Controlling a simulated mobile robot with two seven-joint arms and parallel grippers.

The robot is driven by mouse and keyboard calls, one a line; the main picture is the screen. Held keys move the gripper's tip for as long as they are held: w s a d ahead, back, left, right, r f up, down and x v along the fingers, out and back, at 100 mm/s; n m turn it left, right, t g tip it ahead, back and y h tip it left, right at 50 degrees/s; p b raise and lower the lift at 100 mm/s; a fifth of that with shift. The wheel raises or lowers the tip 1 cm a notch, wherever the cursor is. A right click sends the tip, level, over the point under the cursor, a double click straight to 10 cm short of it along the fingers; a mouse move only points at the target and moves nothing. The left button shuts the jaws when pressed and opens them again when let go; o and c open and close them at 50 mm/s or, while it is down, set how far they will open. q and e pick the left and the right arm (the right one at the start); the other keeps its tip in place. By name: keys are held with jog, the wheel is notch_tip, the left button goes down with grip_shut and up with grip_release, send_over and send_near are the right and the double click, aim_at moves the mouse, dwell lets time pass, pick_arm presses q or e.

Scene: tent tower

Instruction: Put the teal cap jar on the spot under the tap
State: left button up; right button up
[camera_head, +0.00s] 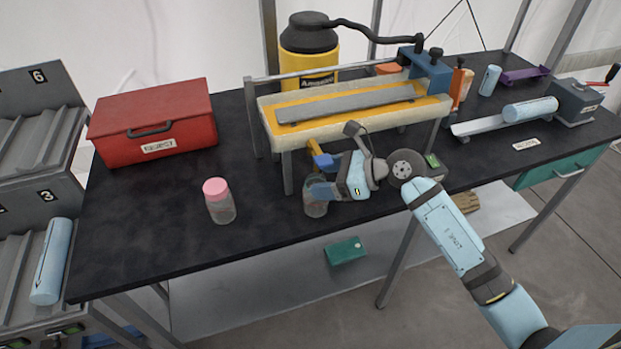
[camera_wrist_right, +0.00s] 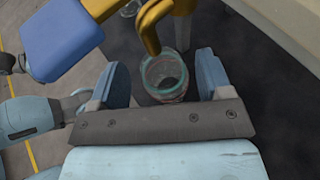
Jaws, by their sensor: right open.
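The teal cap jar shows in the wrist view as a clear jar with a teal rim (camera_wrist_right: 150,68), upright between the two fingers of my right gripper (camera_wrist_right: 168,80). The fingers are open, with a gap on each side of the jar. In the head view my right gripper (camera_head: 318,190) is low over the black table, and the jar's clear lower part (camera_head: 315,209) shows beneath it. The yellow tap (camera_head: 314,147) with its blue handle is just behind; its yellow spout (camera_wrist_right: 150,30) ends close to the jar's rim. The spot under it is hidden. My left gripper is not in view.
A pink-lidded jar (camera_head: 219,203) stands left of my gripper on the black table (camera_head: 160,228). A red toolbox (camera_head: 158,120) is at the back left. The trough stand (camera_head: 350,112) rises behind the gripper, with a leg nearby. The front left tabletop is free.

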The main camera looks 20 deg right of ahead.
jog(key=v, duration=0.7)
jog(key=s+a+m+t+y, duration=0.3)
jog(key=s+m+y, duration=0.1)
jog(key=m, duration=0.4)
jog(key=s+a+f+n+h, duration=0.1)
jog(key=s+f+n+h, duration=0.5)
jog(key=f+n, duration=0.6)
jog(key=s+a+f+n+h, duration=0.1)
jog(key=s+f+n+h, duration=0.5)
jog(key=n, duration=1.7)
jog(key=s+f, duration=0.3)
jog(key=f, duration=0.4)
jog(key=shift+f+b, duration=0.3)
